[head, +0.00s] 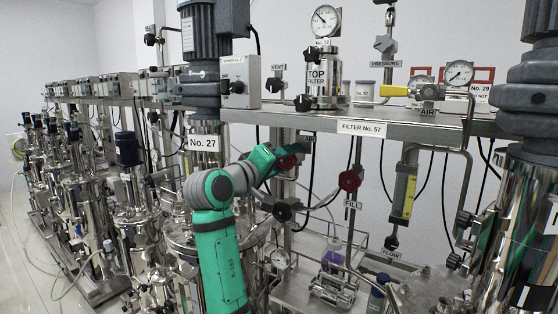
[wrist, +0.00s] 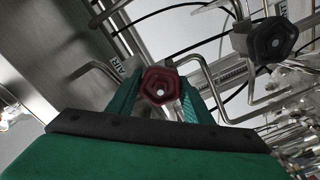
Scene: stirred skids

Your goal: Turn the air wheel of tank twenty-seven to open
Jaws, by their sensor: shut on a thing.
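The tank marked No. 27 (head: 203,143) stands left of centre in the head view, partly behind my green arm. A dark red hand wheel (wrist: 160,87) is between my gripper's green fingers (wrist: 161,104) in the wrist view, and my gripper is shut on it. A small label (wrist: 118,64) that seems to read AIR is just behind this wheel. In the head view the gripper (head: 273,160) is at the wheel, to the right of the tank label, and the arm hides part of it. The wheel's turn position cannot be told.
A dark wheel (wrist: 272,38) is close on the right in the wrist view. A red wheel (head: 350,180) marked FILL and a flow tube (head: 404,192) are right of the gripper. A steel shelf (head: 345,115) with gauges runs above. Thin pipes and black cables surround the gripper.

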